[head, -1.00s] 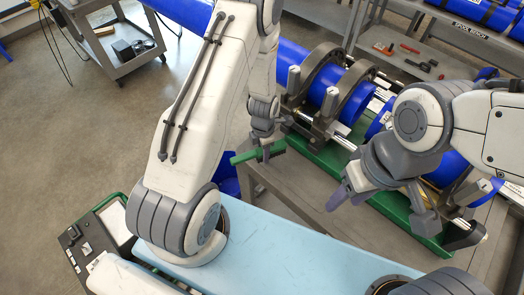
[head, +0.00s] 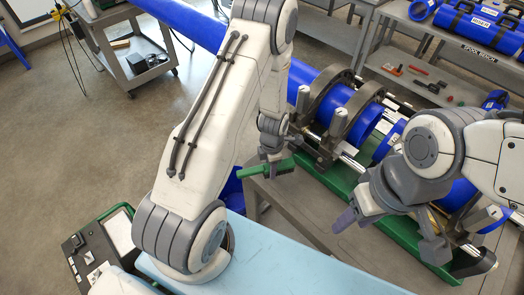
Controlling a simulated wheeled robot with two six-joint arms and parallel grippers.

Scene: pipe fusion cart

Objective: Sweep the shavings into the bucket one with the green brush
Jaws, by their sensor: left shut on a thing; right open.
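The green brush (head: 264,170) is in my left gripper (head: 271,158), which is shut on its handle. They are over the near left corner of the grey cart. A blue bucket (head: 233,187) shows just left of that corner, mostly hidden behind my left arm. My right gripper (head: 390,232) is open and empty, above the near side of the cart's green tray (head: 405,246). I cannot make out the shavings; parts of the tray are behind my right gripper and the clamps.
Dark clamp rings (head: 340,103) hold a blue pipe (head: 335,110) along the cart, just beyond both grippers. A grey shelf (head: 433,89) with tools stands behind. Another small cart (head: 135,75) stands far left.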

